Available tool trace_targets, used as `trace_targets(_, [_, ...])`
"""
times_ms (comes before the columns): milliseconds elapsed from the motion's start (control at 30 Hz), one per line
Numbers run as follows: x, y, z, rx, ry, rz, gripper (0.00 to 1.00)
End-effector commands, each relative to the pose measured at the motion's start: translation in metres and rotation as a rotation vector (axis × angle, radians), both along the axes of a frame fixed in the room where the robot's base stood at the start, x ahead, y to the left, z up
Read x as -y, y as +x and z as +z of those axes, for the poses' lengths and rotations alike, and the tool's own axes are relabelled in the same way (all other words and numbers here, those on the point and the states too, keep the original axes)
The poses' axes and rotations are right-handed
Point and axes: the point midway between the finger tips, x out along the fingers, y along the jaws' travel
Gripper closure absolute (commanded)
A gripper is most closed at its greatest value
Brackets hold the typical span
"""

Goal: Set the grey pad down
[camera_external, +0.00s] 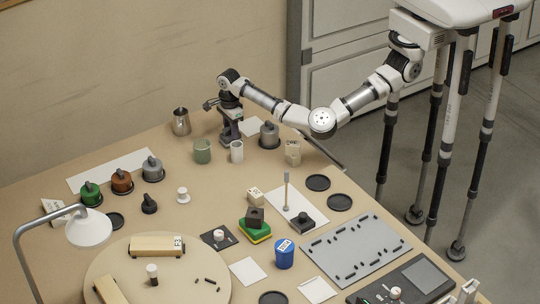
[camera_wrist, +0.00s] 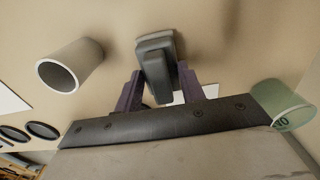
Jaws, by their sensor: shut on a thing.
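My gripper (camera_external: 230,122) points down near the back of the bench, behind the white cup (camera_external: 237,151) and the green cup (camera_external: 202,151). In the wrist view its dark fingers (camera_wrist: 155,85) are shut on the grey pad (camera_wrist: 155,62), a dark grey block with a raised narrower part. The pad is small and dark below the gripper in the external view, and I cannot tell there whether it touches the bench. The white cup (camera_wrist: 70,66) also shows at upper left in the wrist view, and the green cup (camera_wrist: 282,104) at right, both apart from the pad.
A grey knobbed weight (camera_external: 269,135) stands to the right of my gripper, with a white sheet (camera_external: 254,125) behind it. A metal jug (camera_external: 181,122) stands to the left. A beige block (camera_external: 293,152) is farther right.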

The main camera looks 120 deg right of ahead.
Motion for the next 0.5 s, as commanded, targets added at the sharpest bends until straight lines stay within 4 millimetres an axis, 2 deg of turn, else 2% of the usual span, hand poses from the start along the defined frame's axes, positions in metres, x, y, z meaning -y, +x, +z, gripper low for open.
trace_targets(333, [0.0002,0.0002,-0.0039,0.001,-0.001,0.000,0.84])
trace_targets(367, [0.0001,0.0003,-0.0030,0.001,-0.001,0.000,0.57])
trace_targets(500, [0.0001,0.0003,-0.0027,0.001,-0.001,0.000,0.39])
